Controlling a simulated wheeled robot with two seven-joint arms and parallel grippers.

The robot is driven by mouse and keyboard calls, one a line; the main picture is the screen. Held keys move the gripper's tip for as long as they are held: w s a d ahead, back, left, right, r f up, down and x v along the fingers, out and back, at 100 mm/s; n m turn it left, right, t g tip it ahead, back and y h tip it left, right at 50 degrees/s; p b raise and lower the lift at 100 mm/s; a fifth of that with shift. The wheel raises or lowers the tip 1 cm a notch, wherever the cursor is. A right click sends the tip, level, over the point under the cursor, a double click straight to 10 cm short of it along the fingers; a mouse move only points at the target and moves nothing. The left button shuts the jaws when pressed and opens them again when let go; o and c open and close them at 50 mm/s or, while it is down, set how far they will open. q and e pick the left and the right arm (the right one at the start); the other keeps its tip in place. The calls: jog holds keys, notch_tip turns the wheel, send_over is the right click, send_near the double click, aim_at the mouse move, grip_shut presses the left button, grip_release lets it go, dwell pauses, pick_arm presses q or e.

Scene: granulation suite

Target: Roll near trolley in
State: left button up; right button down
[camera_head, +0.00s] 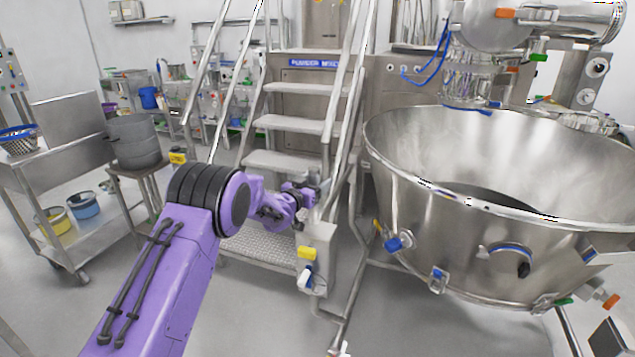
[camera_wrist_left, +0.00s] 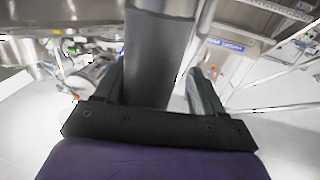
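A large steel bowl (camera_head: 420,205), wide and open at the top, fills the right of the head view. Clamps and blue-capped fittings sit on its side. Its wheels or base are mostly out of view. A steel trolley (camera_head: 45,185) with shelves stands at the far left. My left gripper (camera_head: 318,190) is in front of the steps, left of the bowl and apart from it. In the left wrist view its two dark fingers (camera_wrist_left: 158,88) stand apart. A grey upright bar (camera_wrist_left: 160,50) shows between them, with a gap at its right; contact cannot be told.
Steel steps (camera_head: 290,125) with handrails rise behind my left gripper. A post-mounted box (camera_head: 315,245) with yellow and blue parts stands just below it. A grey drum (camera_head: 134,140) stands on a small stand at left. The floor at the front is open.

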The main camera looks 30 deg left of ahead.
pick_arm(q)
jog(key=shift+w+d+r, duration=0.2)
jog(key=shift+w+d, duration=0.05)
jog(key=s+b, duration=0.1)
jog(key=s, duration=0.9)
jog(key=shift+s, duration=0.3)
